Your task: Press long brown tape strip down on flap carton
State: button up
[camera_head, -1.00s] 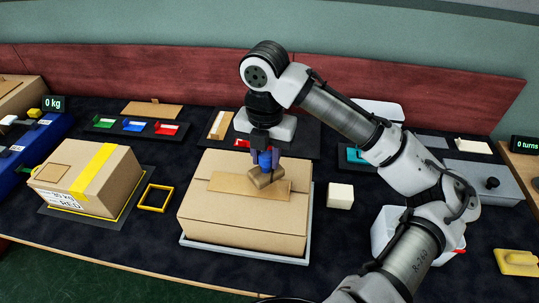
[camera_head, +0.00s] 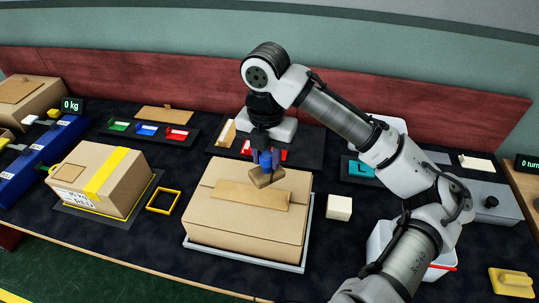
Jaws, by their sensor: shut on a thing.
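The flap carton (camera_head: 240,225) is a brown box standing in the middle of the table on a grey tray (camera_head: 245,260). The long brown tape strip (camera_head: 235,192) lies across its top, running left to right. My gripper (camera_head: 265,158) points down above the right part of the strip. It is shut on a tool with a blue handle and a brown rounded block (camera_head: 266,178) at its lower end. The block is over the strip and hides part of it. I cannot tell whether it touches the strip.
A yellow-taped carton (camera_head: 100,178) stands at the left, with a yellow square frame (camera_head: 163,201) beside it. A white block (camera_head: 339,208) sits right of the carton. A white bin (camera_head: 380,240) is partly behind my arm. Small coloured trays (camera_head: 147,130) lie at the back.

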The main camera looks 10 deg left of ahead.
jog(key=shift+r, duration=0.1)
dwell(0.3)
notch_tip(320, 180, up, 4)
jog(key=p, duration=0.4)
jog(key=shift+r+p, duration=0.2)
jog(key=shift+p, duration=0.1)
jog(key=shift+r, duration=0.75)
